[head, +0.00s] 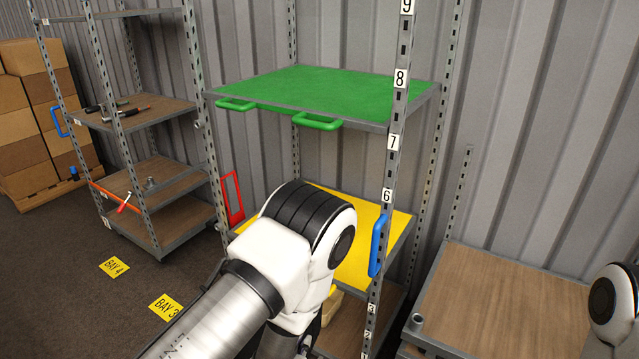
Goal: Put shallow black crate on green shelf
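The green shelf (320,92) is the top deck of the near rack, with two green handles on its front edge. Its surface is bare. No shallow black crate shows in the head view. My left arm stands in front of the rack, its white and black joint covering part of the yellow shelf. My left gripper (309,341) is low, below the yellow shelf, mostly hidden behind the arm, so its fingers cannot be made out. Only a white and black joint of my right arm shows at the right edge; its gripper is out of view.
The yellow shelf (378,222) is below the green one. A perforated post (390,180) with a blue handle (378,246) stands at front right. A wooden-topped rack (505,300) is at right. Another rack (150,112) holds tools; boxes (35,120) are stacked far left.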

